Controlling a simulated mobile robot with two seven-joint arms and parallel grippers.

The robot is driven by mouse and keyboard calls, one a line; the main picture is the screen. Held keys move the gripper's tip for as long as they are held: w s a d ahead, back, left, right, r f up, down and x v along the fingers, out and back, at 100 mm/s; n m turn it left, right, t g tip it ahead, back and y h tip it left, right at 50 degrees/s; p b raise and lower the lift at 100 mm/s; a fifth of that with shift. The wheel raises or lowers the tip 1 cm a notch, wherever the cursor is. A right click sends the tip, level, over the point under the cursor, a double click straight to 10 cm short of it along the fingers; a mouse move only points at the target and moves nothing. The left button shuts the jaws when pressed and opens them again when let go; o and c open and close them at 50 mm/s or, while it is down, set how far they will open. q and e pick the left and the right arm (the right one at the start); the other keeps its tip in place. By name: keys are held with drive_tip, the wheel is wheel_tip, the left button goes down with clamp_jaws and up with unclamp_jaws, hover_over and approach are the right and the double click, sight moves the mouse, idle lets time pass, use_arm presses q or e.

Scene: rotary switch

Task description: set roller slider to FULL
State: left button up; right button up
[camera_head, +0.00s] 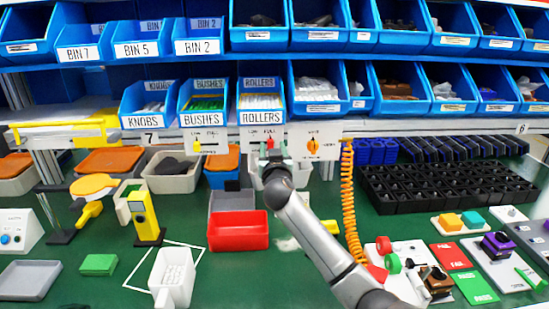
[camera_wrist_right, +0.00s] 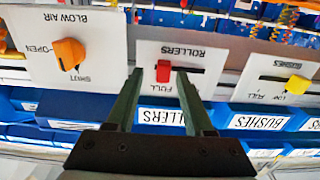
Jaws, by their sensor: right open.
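The roller slider is a red knob (camera_head: 270,143) on a white ROLLERS panel under the ROLLERS bin. In the right wrist view, which is upside down, the red knob (camera_wrist_right: 163,71) sits at the left end of its dark slot, just above the word FULL. The slot's bare part runs right behind a finger, which hides the label there. My right gripper (camera_head: 272,156) is in front of the panel. In the wrist view its open fingers (camera_wrist_right: 158,77) stand on either side of the knob, with gaps visible; contact with the panel cannot be told. My left gripper is not in view.
The BUSHES slider (camera_wrist_right: 297,84), with a yellow knob, and the orange BLOW AIR knob (camera_wrist_right: 69,54) flank the panel closely. Blue bins (camera_head: 261,101) line the shelf above. A red bin (camera_head: 238,231) stands on the green table below. An orange coiled hose (camera_head: 352,200) hangs right of my arm.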

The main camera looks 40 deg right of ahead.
drive_tip(key=b+v, duration=0.1)
drive_tip(key=v, duration=1.1)
drive_tip(key=shift+s+f, duration=0.1)
drive_tip(key=shift+s, duration=0.05)
